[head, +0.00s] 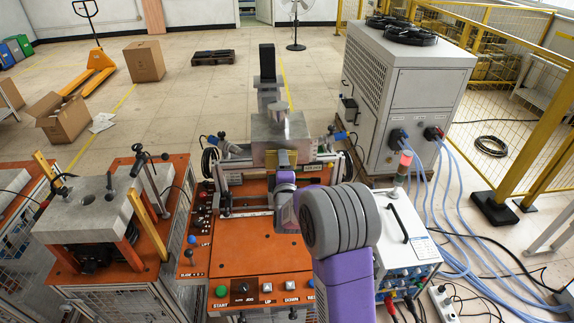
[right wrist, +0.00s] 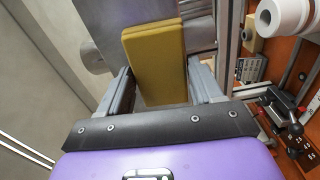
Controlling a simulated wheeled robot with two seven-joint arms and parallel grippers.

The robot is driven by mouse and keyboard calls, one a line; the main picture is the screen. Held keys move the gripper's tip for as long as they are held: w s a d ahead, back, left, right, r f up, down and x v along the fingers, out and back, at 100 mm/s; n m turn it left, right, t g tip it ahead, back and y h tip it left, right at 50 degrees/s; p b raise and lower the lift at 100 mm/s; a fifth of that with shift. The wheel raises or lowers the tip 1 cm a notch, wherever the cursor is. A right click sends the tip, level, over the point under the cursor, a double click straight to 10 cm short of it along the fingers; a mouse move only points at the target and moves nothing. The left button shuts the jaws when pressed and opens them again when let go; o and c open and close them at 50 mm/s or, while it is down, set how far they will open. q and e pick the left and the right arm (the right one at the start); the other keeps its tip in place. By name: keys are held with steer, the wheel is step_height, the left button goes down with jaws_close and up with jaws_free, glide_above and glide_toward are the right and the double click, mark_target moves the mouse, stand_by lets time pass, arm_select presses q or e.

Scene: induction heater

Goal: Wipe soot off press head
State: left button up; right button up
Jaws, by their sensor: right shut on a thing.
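The press head (head: 268,130) is a grey metal block on the orange machine (head: 240,268) in the middle of the head view. Its grey face (right wrist: 100,25) also fills the upper left of the right wrist view. My right gripper (head: 285,172) is shut on a yellow wiping pad (right wrist: 155,55), which stands up between its two fingers. The pad is right in front of the press head's face. I cannot tell whether it touches. No clear soot patch shows, and the pad hides part of the face. My left gripper is not in view.
A second orange-topped machine (head: 100,215) stands at the left. A white power unit (head: 408,235) and a large chiller (head: 400,100) stand at the right, with blue hoses (head: 460,190) on the floor. Buttons line the orange machine's front edge. Open floor lies behind.

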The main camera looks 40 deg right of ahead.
mark_target(269, 164)
steer(key=shift+w+a+p, duration=0.25)
steer(key=shift+w+a, duration=0.25)
steer(key=shift+a, duration=0.3)
steer(key=shift+w+a+p, duration=0.2)
steer(key=shift+w+a, duration=0.3)
steer(key=shift+a, duration=0.3)
steer(key=shift+a, duration=0.1)
steer(key=shift+w+a+p, duration=0.25)
steer(key=shift+w+a, duration=0.25)
steer(key=shift+a, duration=0.2)
steer(key=shift+w+a+p, duration=0.2)
steer(key=shift+w+a, duration=0.25)
steer(key=shift+a, duration=0.2)
steer(key=shift+s+a, duration=0.4)
steer(key=shift+s, duration=0.1)
steer(key=shift+p+v, duration=0.5)
steer(key=shift+v, duration=1.85)
